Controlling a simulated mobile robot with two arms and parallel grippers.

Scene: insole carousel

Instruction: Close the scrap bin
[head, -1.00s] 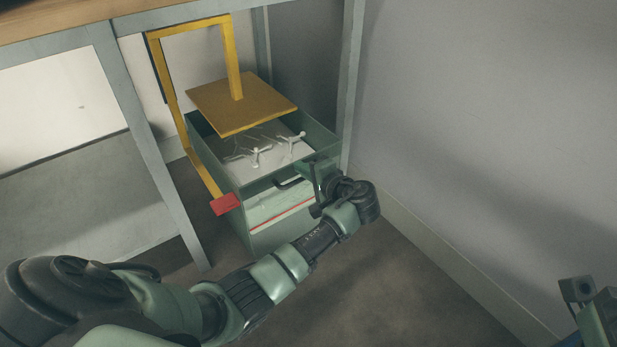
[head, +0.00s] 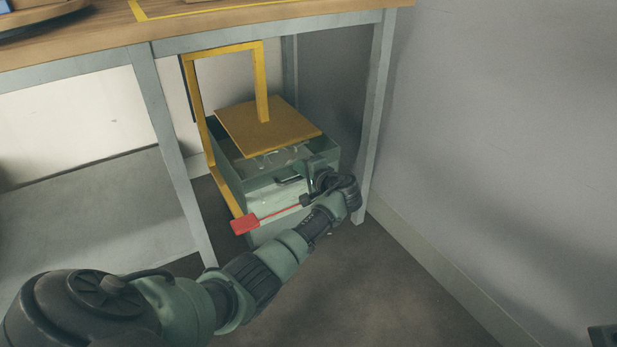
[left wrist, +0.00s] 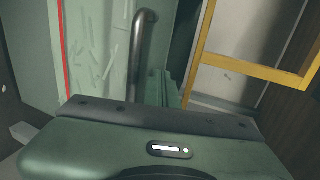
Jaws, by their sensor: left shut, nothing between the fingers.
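The scrap bin (head: 229,168) is a green open-topped drawer under the table, below a brown plate (head: 245,128) on a yellow frame (head: 262,75). Part of its opening shows in front of the plate, with pale scraps inside. Its front has a dark bar handle, which also shows in the left wrist view (left wrist: 139,60), and a pale panel with a red line. My left gripper (head: 311,176) is shut and empty at the right part of the bin's front, close to the handle; I cannot tell whether it touches. Only a dark piece of my right arm shows at the lower right edge.
Grey table legs (head: 172,150) stand on both sides of the bin. A grey wall (head: 500,130) bounds the right side. The floor (head: 370,290) in front is clear.

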